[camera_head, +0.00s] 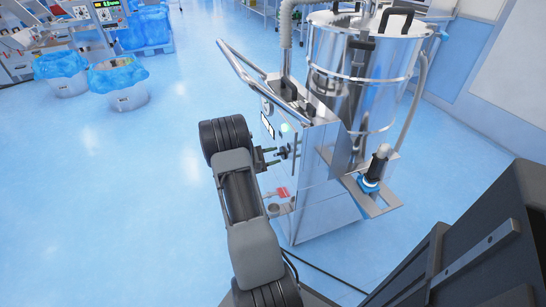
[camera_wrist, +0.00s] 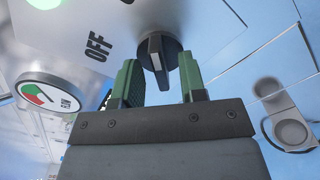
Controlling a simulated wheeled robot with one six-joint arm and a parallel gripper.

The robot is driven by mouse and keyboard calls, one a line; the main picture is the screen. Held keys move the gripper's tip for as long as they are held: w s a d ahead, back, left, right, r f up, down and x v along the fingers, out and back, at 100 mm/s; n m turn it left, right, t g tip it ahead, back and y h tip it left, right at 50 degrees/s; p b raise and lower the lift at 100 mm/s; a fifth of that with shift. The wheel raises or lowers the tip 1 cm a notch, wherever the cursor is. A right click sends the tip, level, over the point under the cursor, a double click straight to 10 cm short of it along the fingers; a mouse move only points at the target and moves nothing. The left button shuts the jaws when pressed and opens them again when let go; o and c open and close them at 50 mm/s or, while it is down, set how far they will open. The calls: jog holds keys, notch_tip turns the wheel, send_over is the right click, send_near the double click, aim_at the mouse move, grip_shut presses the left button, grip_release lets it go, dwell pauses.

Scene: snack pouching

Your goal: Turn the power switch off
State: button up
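The power switch is a round black rotary knob (camera_wrist: 157,48) with a raised grip bar, on the metal machine's panel. Its bar runs roughly up and down in the wrist view. A black "OFF" label (camera_wrist: 97,47) is printed to its left. My gripper (camera_wrist: 158,70) is open, with its green fingers spread on either side of the bar. A gap shows on both sides, so neither finger clearly touches it. In the head view my gripper (camera_head: 277,157) is right at the panel, and the knob (camera_head: 284,152) is partly hidden by it.
The machine carries a large shiny drum (camera_head: 362,75) and a tubular handle (camera_head: 245,70). A red-and-green dial (camera_wrist: 47,92) and a green lamp (camera_wrist: 44,3) are beside the switch. Blue-lined bins (camera_head: 118,80) stand far left. The floor at left is clear.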

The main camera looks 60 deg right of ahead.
grip_shut()
dwell(0.4)
jog(key=shift+n+p, duration=0.3)
jog(key=shift+w+d+n+p, duration=0.1)
jog(key=shift+n+p, duration=2.45)
jog(key=shift+n, duration=1.8)
jog(key=shift+w+d+n+p, duration=0.1)
jog(key=shift+n+p, duration=2.4)
jog(key=shift+n, duration=1.85)
jog(key=shift+f, duration=0.1)
